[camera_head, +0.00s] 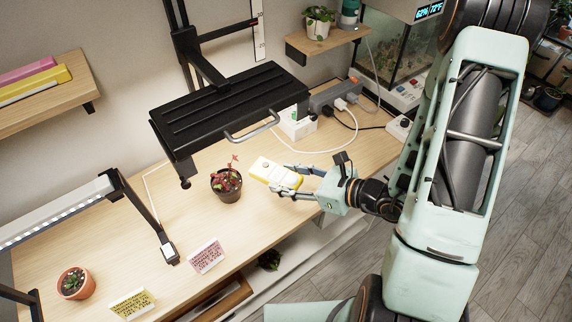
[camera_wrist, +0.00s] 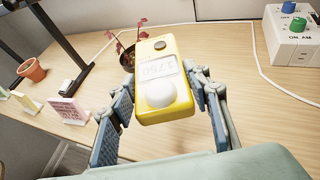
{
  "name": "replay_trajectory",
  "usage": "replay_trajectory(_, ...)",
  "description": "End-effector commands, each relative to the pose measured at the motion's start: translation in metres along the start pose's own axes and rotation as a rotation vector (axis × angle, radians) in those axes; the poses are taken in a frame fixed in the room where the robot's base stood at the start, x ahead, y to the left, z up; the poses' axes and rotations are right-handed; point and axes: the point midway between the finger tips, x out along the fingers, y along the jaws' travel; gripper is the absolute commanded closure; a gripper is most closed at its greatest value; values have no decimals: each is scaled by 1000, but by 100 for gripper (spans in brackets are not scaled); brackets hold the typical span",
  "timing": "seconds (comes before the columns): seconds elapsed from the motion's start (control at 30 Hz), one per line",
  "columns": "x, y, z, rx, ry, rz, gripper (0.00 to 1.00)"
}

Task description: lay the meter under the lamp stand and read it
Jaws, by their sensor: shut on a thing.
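The meter (camera_wrist: 165,78) is a yellow and white handheld device with a white dome and a display that looks like 1750, upside down in the wrist view. My gripper (camera_head: 297,178) is shut on the meter, which also shows in the head view (camera_head: 272,174), held over the table near its front edge. In the wrist view, my gripper (camera_wrist: 160,110) has a finger on each side of it. The lamp stand, with a black ribbed head (camera_head: 230,105) and a metal handle, is behind and left of the meter. The red-leaved plant (camera_head: 227,184) stands left of the meter.
A second lamp with a lit LED bar (camera_head: 60,208) stands at the left, near a potted cactus (camera_head: 75,283). A pink card (camera_head: 206,256) and a yellow card (camera_head: 131,303) stand along the table's front. A power strip (camera_head: 333,97) and white cable lie behind. The table (camera_head: 185,225) is bare around the plant.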

Motion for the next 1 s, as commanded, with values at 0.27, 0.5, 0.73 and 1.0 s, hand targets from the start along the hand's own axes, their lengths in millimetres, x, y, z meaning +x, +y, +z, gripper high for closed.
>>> replay_trajectory(0.27, -15, 11, 1, 2, 2, -5, 88)
replay_trajectory(0.5, -24, 17, 2, 0, 1, -2, 88)
replay_trajectory(0.73, -36, 17, -4, -1, 1, -3, 88)
replay_trajectory(1.0, -68, 17, -16, -1, 0, -3, 88)
